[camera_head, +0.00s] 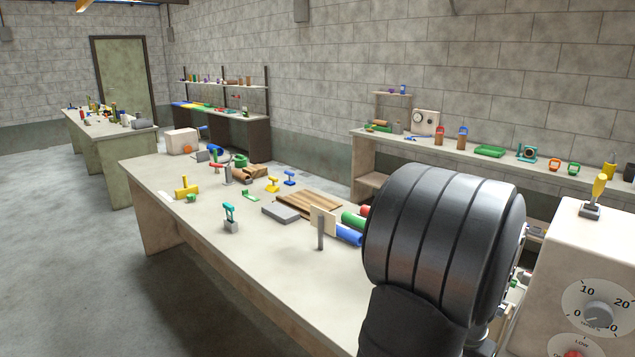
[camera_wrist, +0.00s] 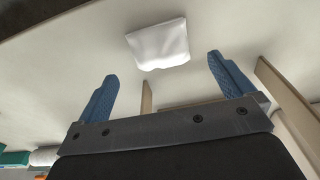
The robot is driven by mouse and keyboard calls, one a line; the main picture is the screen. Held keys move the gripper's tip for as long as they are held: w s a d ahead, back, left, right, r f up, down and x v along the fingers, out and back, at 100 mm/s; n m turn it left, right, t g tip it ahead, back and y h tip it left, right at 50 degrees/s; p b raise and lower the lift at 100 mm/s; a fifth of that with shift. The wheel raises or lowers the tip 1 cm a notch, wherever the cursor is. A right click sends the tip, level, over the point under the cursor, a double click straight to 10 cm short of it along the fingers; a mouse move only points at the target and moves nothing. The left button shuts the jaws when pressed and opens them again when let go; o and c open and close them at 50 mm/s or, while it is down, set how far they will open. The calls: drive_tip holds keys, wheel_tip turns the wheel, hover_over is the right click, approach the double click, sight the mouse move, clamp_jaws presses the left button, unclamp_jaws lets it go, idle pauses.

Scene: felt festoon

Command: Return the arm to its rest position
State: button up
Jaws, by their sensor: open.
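My gripper (camera_wrist: 162,66) shows in the wrist view with its two blue-padded fingers spread wide apart. Nothing is between the fingers. A folded white piece (camera_wrist: 158,43), cloth-like, lies on a pale surface (camera_wrist: 60,50) beyond the fingertips and apart from them. In the head view my dark ribbed arm fills the right of the middle and hides part of the bench; my gripper does not show there.
The long bench (camera_head: 160,172) holds a wooden board (camera_head: 308,205), a grey block (camera_head: 281,212), colored rolls (camera_head: 348,234) and small tools. A white box with dials (camera_head: 598,270) stands close right of my arm. In the wrist view, a wooden strip (camera_wrist: 285,95) stands beside the right finger.

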wheel_tip(320, 180, down, 5)
drive_tip(key=shift+w+d+r, duration=0.1)
drive_tip(key=shift+w+r, duration=0.05)
drive_tip(key=shift+w+d+r, duration=0.1)
drive_tip(key=shift+r, duration=0.05)
wheel_tip(320, 180, up, 3)
drive_tip(key=shift+r, duration=0.2)
drive_tip(key=s+d+r, duration=0.4)
drive_tip(key=s+r, duration=0.3)
drive_tip(key=s, duration=0.4)
drive_tip(key=w+a+f+n, duration=0.2)
drive_tip(key=w+a, duration=0.6)
drive_tip(key=w+a+f+n, duration=0.1)
drive_tip(key=w+a+n, duration=0.1)
drive_tip(key=w+a, duration=0.6)
drive_tip(key=w+a+f+n, duration=0.2)
drive_tip(key=w+a, duration=0.6)
drive_tip(key=shift+a+f+n+t+y, duration=0.3)
drive_tip(key=shift+f+n, duration=0.05)
drive_tip(key=shift+n, duration=0.05)
drive_tip(key=shift+w+a, duration=0.35)
drive_tip(key=shift+a, duration=0.25)
drive_tip(key=shift+o, duration=0.2)
